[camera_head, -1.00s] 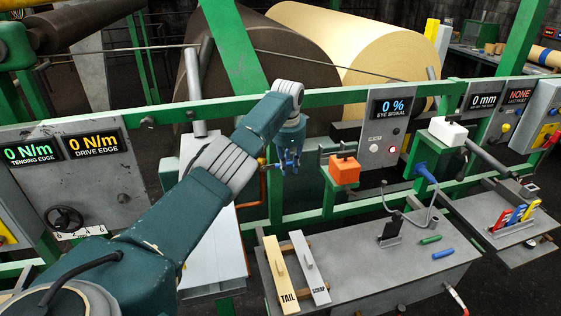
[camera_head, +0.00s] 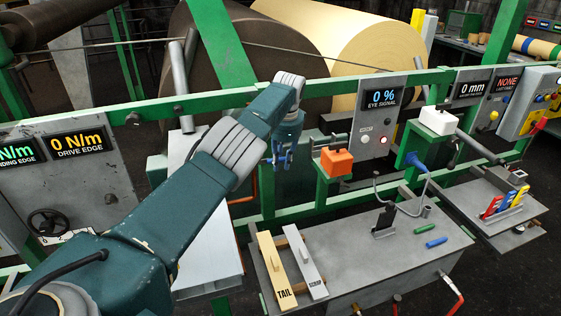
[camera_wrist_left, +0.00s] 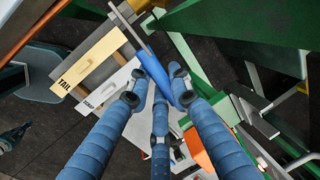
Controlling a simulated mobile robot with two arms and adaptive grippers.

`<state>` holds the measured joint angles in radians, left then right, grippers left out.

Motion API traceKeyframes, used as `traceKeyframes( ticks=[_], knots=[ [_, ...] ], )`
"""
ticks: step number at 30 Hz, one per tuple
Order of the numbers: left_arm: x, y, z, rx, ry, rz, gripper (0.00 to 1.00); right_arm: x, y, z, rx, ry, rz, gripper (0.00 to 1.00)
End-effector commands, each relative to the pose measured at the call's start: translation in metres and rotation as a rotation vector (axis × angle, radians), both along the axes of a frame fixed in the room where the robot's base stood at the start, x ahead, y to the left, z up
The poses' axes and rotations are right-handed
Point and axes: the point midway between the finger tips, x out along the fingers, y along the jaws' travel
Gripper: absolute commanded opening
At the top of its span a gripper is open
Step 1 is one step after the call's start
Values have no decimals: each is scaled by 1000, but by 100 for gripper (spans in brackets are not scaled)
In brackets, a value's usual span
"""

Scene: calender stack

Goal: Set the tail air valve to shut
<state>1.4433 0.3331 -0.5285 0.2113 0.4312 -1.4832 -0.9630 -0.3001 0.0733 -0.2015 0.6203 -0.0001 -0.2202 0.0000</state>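My left gripper (camera_head: 283,157) hangs with its fingers down in front of the green rail, left of an orange block (camera_head: 336,162). In the left wrist view its blue fingers (camera_wrist_left: 158,92) are spread, and the gripper is open. A blue-sleeved lever (camera_wrist_left: 152,70) with a thin grey bar lies between or just beyond the fingertips; I cannot tell if they touch it. It may be the air valve's handle, but no label on it is readable. In the head view the gripper hides that spot. A copper pipe (camera_head: 252,186) runs close by on the left. My right gripper is not in view.
A grey bench (camera_head: 372,262) bears a TAIL board (camera_head: 272,262), a SCRAP board (camera_head: 303,255), a black upright piece (camera_head: 385,220) and green and blue sticks. A red-handled lever (camera_head: 452,300) sticks out at its front. The panel (camera_head: 381,120) reads 0 %.

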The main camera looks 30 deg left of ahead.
Motion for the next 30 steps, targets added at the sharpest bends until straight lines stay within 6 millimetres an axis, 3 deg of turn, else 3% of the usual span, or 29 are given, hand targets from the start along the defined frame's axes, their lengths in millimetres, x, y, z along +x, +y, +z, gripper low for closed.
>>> traceKeyframes(
  ticks=[1, 3, 16, 20, 30],
  knots=[
    [-2, 0, -3, 1, 7, -1, 27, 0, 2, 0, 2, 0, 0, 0],
    [-2, 0, -3, 0, 6, 0, 38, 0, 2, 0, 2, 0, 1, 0],
    [-1, -1, 8, 0, 2, -1, 38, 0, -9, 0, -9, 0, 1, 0],
    [-2, -4, 26, 0, -1, -2, 38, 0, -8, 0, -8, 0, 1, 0],
    [-10, -16, 94, -1, 4, -1, 38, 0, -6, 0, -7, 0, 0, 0]
  ],
)
